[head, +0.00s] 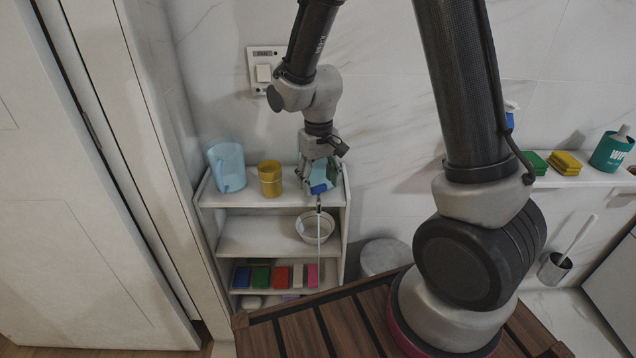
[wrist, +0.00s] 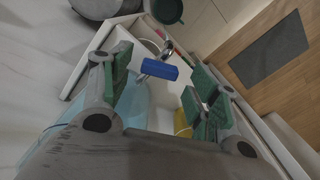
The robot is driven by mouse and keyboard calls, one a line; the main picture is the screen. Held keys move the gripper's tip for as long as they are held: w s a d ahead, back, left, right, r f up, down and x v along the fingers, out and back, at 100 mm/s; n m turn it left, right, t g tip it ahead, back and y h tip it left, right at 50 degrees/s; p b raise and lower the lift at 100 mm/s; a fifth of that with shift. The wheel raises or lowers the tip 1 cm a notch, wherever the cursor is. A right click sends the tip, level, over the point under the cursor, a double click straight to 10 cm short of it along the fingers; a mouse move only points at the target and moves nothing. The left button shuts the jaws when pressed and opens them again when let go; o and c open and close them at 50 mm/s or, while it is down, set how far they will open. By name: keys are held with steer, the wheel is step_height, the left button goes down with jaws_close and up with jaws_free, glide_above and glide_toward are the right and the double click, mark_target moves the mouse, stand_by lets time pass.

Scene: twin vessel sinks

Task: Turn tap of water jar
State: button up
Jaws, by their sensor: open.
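The water jar (head: 328,170) is pale blue and stands at the right end of the white shelf's top board, partly hidden by my gripper. Its blue tap handle (head: 320,189) sits at the front, above a small metal spout. In the wrist view the blue handle (wrist: 158,69) lies between my open, green-padded fingers, with a visible gap on each side. The spout (wrist: 167,48) shows just beyond it, and the jar's pale blue body (wrist: 130,105) below it. My gripper (head: 318,178) points down over the jar. A thin pale line runs down from the spout.
A blue pitcher (head: 227,166) and a yellow cup (head: 270,178) stand left of the jar. A white bowl (head: 314,236) is on the middle shelf below the tap. Coloured blocks (head: 280,276) line the lower shelf. A slatted wooden top (head: 330,325) lies in front.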

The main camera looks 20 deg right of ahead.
steer(key=shift+f, duration=0.65)
steer(key=shift+c, duration=0.2)
steer(key=c, duration=1)
steer(key=m, duration=0.5)
steer(key=shift+m, duration=0.3)
steer(key=o, duration=1)
steer(key=shift+o, duration=0.2)
